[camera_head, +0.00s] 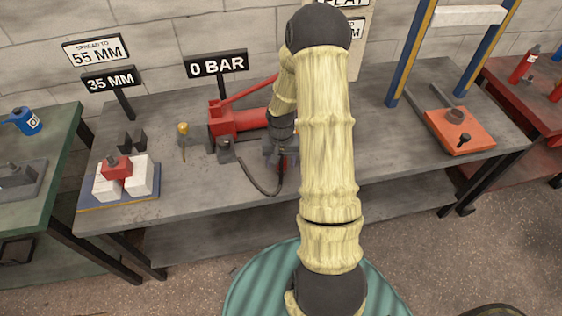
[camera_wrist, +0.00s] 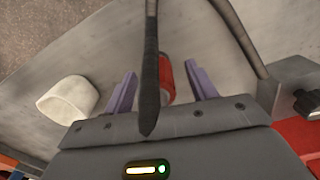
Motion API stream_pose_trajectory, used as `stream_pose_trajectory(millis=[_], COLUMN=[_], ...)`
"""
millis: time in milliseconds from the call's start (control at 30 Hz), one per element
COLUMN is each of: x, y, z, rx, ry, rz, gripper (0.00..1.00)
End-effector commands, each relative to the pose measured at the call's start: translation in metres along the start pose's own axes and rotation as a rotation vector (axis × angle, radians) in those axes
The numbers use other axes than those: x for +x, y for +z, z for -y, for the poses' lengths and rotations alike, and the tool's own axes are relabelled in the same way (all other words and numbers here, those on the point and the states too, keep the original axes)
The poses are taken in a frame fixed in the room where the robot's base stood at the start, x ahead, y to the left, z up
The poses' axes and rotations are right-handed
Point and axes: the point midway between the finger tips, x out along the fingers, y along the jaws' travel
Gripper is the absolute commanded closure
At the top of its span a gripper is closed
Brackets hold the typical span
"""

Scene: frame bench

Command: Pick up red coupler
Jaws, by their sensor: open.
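The red coupler (camera_wrist: 166,76) is a small red cylinder in the wrist view, above the grey bench top. My gripper (camera_wrist: 161,70) has two purple fingers, spread apart, one on each side of the coupler. Gaps show between the coupler and both fingers, so it is not gripped. A long dark strip, perhaps a hose or bar, crosses in front of the coupler's left side and hides part of it. In the head view my gripper (camera_head: 281,155) is low over the bench beside the red pump, and a little red shows at it; my arm hides much there.
The red pump (camera_head: 233,123) stands left of my gripper, with a black hose (camera_head: 258,184) looping along the bench (camera_head: 205,190). Farther left are a yellow-topped tool (camera_head: 183,130) and white blocks (camera_head: 143,172) with a red piece. A blue-posted press frame with an orange plate (camera_head: 462,131) stands right.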

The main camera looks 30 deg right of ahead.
Motion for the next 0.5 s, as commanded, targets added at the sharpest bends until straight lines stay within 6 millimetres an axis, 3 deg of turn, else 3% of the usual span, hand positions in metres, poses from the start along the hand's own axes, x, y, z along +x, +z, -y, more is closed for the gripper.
stream_pose_trajectory(millis=[100,500], x=[0.0095,0.0098], y=[0.0,-0.0005], z=[-0.0013,-0.0024], rx=[0.003,0.005], ry=[0.001,0.0], rz=[0.001,-0.001], gripper=[0.43,0.43])
